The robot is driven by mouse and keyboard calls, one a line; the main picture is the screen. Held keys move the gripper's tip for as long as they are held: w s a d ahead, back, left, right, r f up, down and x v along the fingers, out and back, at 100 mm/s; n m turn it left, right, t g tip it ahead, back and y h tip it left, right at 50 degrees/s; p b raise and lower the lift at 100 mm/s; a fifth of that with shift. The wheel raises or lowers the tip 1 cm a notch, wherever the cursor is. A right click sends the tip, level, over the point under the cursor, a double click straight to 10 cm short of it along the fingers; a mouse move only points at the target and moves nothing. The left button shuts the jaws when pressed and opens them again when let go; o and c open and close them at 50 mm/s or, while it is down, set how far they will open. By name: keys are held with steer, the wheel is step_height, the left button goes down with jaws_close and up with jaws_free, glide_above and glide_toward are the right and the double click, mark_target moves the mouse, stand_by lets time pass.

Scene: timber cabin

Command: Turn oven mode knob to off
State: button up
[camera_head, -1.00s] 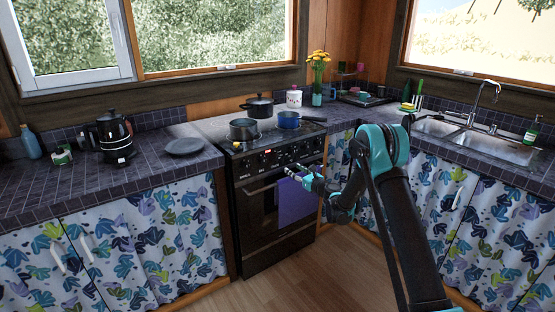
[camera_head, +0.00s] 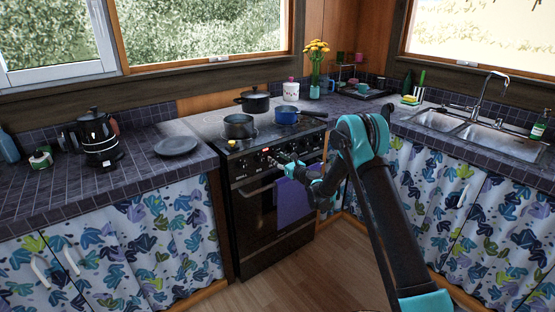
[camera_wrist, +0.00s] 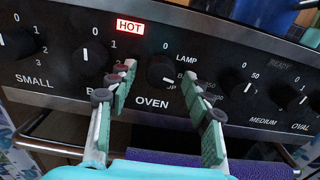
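In the wrist view, the oven knob (camera_wrist: 160,73) is a dark round dial above the word OVEN, with 0 above it and LAMP to its right. Its white mark points right and slightly down, away from the 0. My gripper (camera_wrist: 159,80) is open, one teal-padded finger on each side of this knob; I cannot tell whether they touch it. In the head view, my gripper (camera_head: 273,162) is at the front control panel of the black oven (camera_head: 262,222). The knob itself is too small and partly hidden there.
Other knobs flank it in the wrist view, one at the left (camera_wrist: 84,55) and one at the right (camera_wrist: 238,88). A red HOT light (camera_wrist: 130,27) is lit. A purple towel (camera_head: 294,200) hangs on the oven front. Pots (camera_head: 239,126) stand on the cooktop.

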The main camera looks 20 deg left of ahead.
jaws_close()
steer(key=shift+n, duration=0.3)
steer(key=n, duration=0.4)
steer(key=shift+n, duration=0.3)
steer(key=n, duration=0.4)
steer(key=shift+d+n, duration=0.1)
steer(key=shift+n, duration=0.2)
steer(key=n, duration=1)
stand_by(0.3)
